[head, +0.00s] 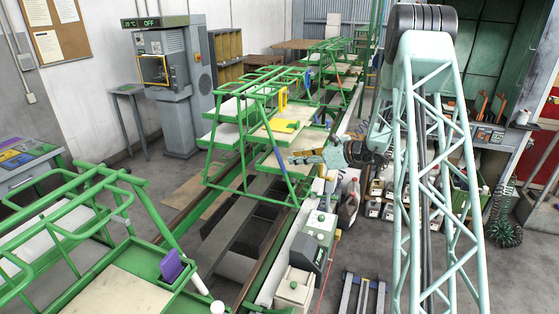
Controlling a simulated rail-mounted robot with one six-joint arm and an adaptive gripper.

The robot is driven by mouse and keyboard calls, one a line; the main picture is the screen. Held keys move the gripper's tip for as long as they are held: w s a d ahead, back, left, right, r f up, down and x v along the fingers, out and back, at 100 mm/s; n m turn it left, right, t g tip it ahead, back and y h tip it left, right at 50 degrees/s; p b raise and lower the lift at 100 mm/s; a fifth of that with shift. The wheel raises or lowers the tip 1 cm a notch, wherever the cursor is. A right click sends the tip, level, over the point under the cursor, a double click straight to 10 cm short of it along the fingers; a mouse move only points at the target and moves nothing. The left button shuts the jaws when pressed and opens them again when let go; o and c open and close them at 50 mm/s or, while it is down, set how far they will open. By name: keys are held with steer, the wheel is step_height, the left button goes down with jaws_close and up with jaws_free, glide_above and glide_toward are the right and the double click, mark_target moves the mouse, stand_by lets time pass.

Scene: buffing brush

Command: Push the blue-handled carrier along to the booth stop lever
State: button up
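Several green tubular carriers with pale decks stand in a row along a floor track. The blue-handled carrier (325,69) appears to be the one behind the middle carrier, with a small upright blue piece (308,77) at its near end. The middle carrier (232,141) has a yellow upright piece and a blue slanted bar at its right side. My gripper (291,157) points left beside the middle carrier's right side. It is small here, and I cannot tell whether its fingers are open or touch the frame. I cannot make out the booth stop lever.
A near carrier (92,230) with a purple piece (172,266) fills the lower left. Grey-white boxes (295,287) line the track's right side. A grey cabinet (170,88) stands back left, a workbench (487,134) right.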

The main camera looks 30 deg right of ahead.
mark_target(280, 159)
steer(key=shift+x, duration=4.8)
steer(key=shift+f, duration=0.1)
steer(key=shift+c, duration=0.3)
jaws_close()
